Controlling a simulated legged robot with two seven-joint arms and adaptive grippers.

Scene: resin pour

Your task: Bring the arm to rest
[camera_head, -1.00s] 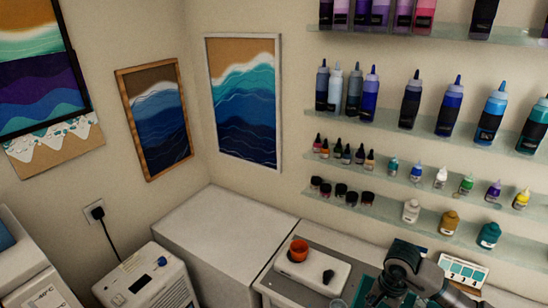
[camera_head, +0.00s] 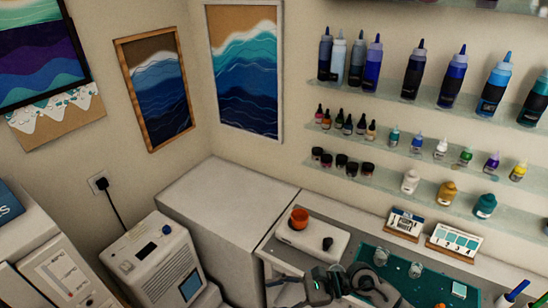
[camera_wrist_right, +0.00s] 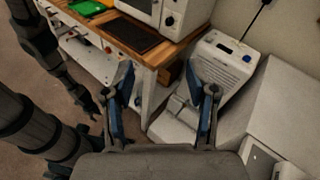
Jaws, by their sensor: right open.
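My right gripper (camera_wrist_right: 161,85) is open in the right wrist view, with nothing between its two blue-padded fingers. In the head view my right arm and gripper (camera_head: 305,288) show dark at the bottom edge, in front of the counter and lower than the white scale (camera_head: 322,243). An orange cup (camera_head: 299,219) stands on the scale, apart from the gripper. Dark limb parts of mine run down the left of the wrist view; whether one ends in my left gripper is unclear.
A white appliance (camera_head: 155,262) stands on the left, beside a white cabinet (camera_head: 225,200). Glass shelves (camera_head: 450,120) with bottles line the right wall. A green mat (camera_head: 398,272) lies on the counter. The wrist view shows a wooden bench (camera_wrist_right: 165,45).

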